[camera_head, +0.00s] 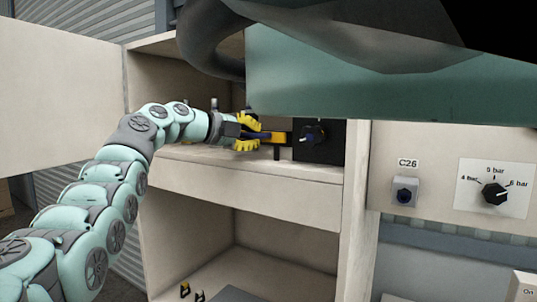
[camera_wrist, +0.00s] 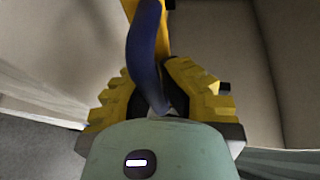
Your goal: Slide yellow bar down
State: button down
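The yellow bar (camera_head: 279,138) sits beside a black box with a knob, on the shelf of the open cabinet. In the wrist view its yellow end (camera_wrist: 152,12) shows at the top. A dark blue handle (camera_wrist: 146,52) runs from the bar back between my fingers. My gripper (camera_head: 250,133) has yellow ridged fingers, one on each side of the blue handle, and looks closed on it. In the wrist view my gripper (camera_wrist: 152,75) hides the lower part of the handle. The exact finger contact is partly hidden.
The black box (camera_head: 319,142) stands right of the bar. An open cabinet door (camera_head: 62,80) is at the left. A grey C26 switch (camera_head: 404,191) and a pressure dial (camera_head: 495,193) are on the panel at the right. A lower compartment (camera_head: 285,240) lies below the shelf.

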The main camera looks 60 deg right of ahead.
notch_tip(320, 180, down, 2)
jog(key=shift+f+b, duration=0.2)
jog(key=shift+b, duration=0.2)
jog(key=shift+r, duration=0.1)
jog(key=c, duration=1.7)
grip_release()
jog(key=shift+r, duration=0.1)
jog(key=shift+o, duration=0.8)
jog(key=o, duration=0.5)
jog(key=shift+o, duration=0.2)
jog(key=shift+w, duration=0.1)
